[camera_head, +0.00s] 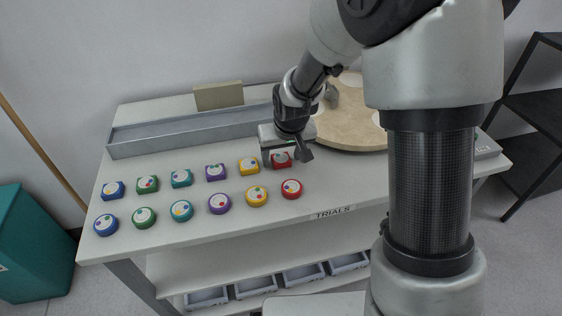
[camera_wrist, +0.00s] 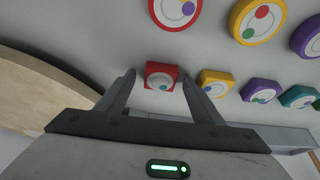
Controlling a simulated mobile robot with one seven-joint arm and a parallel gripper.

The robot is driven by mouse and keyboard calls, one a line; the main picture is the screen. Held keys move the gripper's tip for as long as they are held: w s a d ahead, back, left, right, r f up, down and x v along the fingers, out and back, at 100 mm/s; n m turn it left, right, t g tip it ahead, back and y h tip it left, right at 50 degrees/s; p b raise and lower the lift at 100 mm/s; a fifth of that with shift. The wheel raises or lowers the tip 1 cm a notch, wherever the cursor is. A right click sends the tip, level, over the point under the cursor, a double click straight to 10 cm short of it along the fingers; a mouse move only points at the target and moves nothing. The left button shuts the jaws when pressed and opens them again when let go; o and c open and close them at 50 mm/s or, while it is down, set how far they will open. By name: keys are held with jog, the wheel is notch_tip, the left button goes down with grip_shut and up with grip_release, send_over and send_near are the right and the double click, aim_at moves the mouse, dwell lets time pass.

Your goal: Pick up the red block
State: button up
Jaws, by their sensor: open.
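The red block (camera_head: 281,160) is square with a pale disc on top. It lies at the right end of the back row on the white table (camera_head: 330,193). In the wrist view the red block (camera_wrist: 162,75) shows between the tips of my two fingers. My gripper (camera_head: 286,158) is open and low over the block, with a finger to each side of it. In the wrist view my gripper (camera_wrist: 157,78) holds nothing. I cannot tell whether a finger touches the block.
A round red piece (camera_head: 291,188) sits in front of the block. A yellow block (camera_head: 249,166) stands close to its left. Several other coloured pieces continue leftward. A long grey tray (camera_head: 180,135) and a round beige board (camera_head: 350,128) lie behind.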

jog(key=shift+r, duration=0.1)
jog(key=c, duration=1.2)
